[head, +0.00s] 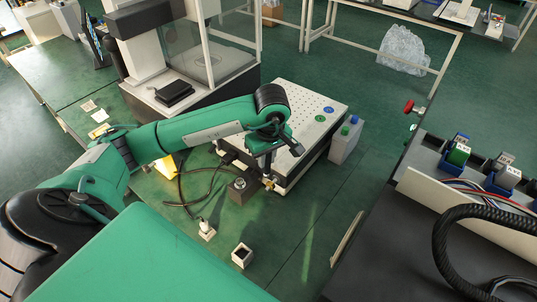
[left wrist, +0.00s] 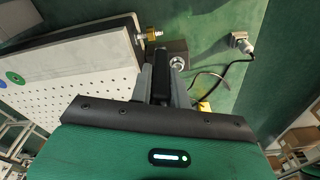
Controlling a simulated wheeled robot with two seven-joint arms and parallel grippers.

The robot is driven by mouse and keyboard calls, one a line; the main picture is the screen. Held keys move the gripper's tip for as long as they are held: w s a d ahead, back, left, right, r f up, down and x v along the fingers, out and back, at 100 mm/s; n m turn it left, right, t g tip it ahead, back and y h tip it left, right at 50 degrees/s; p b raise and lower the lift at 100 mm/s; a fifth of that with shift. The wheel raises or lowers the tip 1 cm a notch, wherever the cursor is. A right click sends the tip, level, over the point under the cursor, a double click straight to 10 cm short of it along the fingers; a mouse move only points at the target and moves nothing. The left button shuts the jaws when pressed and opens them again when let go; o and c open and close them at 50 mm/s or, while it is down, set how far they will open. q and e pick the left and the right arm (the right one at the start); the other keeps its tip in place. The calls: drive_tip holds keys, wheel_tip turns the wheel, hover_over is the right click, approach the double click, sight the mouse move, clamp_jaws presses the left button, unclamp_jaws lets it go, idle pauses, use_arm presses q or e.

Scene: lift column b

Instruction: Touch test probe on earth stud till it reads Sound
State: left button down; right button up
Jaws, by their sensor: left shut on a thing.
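My left gripper (head: 266,160) points down beside the near edge of the white perforated plate (head: 290,103). In the left wrist view its fingers (left wrist: 166,82) are shut on a slim black thing, which looks like the test probe (left wrist: 176,66); its tip is hard to make out. A brass fitting, possibly the earth stud (head: 269,183), sticks out from the plate's side; it also shows in the left wrist view (left wrist: 152,36). Next to it stands a dark block with a round silver top (head: 240,184). I cannot tell whether the probe touches either. No reading is legible.
A black cable (head: 183,190) curls on the green table to a small pale plug block (head: 206,230). An open square box (head: 242,255) stands nearer. A grey box (head: 346,140) stands right of the plate. A framed machine (head: 210,60) stands behind my arm.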

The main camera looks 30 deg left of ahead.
sight(267, 171)
use_arm(q)
drive_tip(key=shift+f+b, duration=1.05)
drive_tip(key=shift+f, duration=1.45)
drive_tip(key=shift+f+b, duration=0.45)
drive_tip(key=shift+b, duration=0.25)
idle(1.4)
drive_tip(key=shift+r+p, duration=1.45)
drive_tip(key=shift+r, duration=2.05)
